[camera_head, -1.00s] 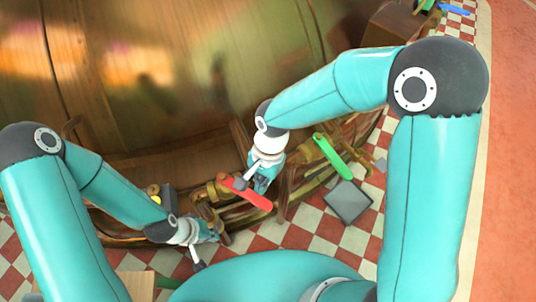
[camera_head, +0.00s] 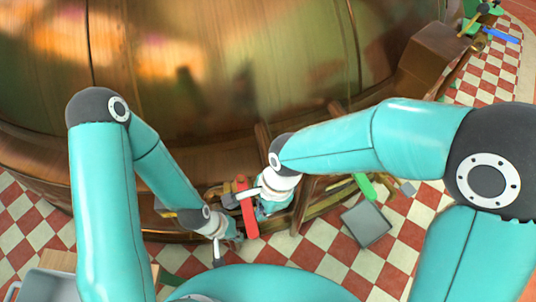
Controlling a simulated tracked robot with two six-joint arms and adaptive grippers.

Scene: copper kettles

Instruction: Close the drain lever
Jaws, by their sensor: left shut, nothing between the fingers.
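A red lever (camera_head: 249,217) sits on the pipework at the foot of the large copper kettle (camera_head: 230,75), pointing down the picture. A green lever (camera_head: 364,186) lies further right on the same pipework. I cannot tell by label which is the drain lever. My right gripper (camera_head: 268,208) is at the right side of the red lever, touching or very close to it; its fingers are partly hidden, so its opening is unclear. My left gripper (camera_head: 232,240) is lower left of the red lever, near its lower end, shut and empty.
A grey square plate (camera_head: 366,225) lies on the red and white checked floor (camera_head: 400,235) to the right. A grey tray (camera_head: 45,287) is at the lower left. A brown box-like part (camera_head: 432,62) and a blue item (camera_head: 502,36) are at the upper right.

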